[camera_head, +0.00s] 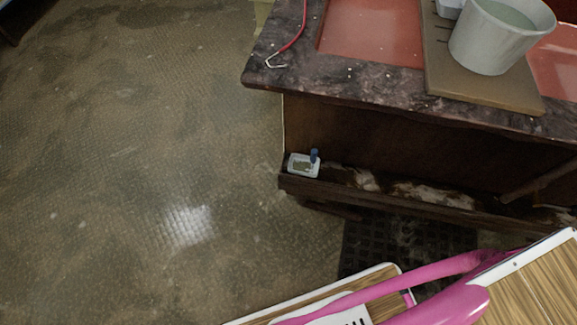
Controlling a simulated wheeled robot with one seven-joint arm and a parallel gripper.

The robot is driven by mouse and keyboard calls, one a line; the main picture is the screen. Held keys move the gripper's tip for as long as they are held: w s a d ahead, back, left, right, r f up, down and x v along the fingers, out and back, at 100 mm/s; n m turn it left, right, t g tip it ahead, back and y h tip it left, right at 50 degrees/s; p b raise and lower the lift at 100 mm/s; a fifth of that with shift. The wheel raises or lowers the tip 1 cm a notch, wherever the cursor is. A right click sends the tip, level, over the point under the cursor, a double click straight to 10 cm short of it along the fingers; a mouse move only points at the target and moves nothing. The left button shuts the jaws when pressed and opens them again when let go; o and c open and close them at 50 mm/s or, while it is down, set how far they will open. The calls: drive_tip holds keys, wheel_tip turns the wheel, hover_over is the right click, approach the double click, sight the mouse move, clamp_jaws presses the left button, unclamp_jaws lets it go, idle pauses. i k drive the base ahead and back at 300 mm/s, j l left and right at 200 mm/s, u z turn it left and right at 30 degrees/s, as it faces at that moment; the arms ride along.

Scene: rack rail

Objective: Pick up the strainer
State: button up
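No strainer can be made out with certainty. A small white rectangular tray-like thing (304,165) with a dark blue upright piece (314,156) sits at the left end of a low ledge (390,198) on the dark cabinet; its inside is too small to read. A thin red cord-like thing (293,42) with a pale wire triangle at its end lies on the counter's left corner. Pink and wood-grained parts of my own body fill the lower right. My gripper cannot be picked out among them.
The dark marbled counter (345,78) has red recessed basins (372,28). A grey bucket (484,45) stands on a brown board (480,91) there. A dark grid mat (372,250) lies below the ledge. The brown floor (140,150) at left is clear.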

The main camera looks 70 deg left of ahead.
sight(307, 165)
drive_tip(key=k+j+u, duration=0.15)
drive_tip(key=k+u, duration=0.2)
drive_tip(key=k+j+u, duration=0.45)
drive_tip(key=k+j, duration=0.85)
drive_tip(key=j, duration=0.15)
drive_tip(key=k+j+u, duration=0.15)
drive_tip(key=k+j, duration=0.3)
drive_tip(key=j, duration=0.1)
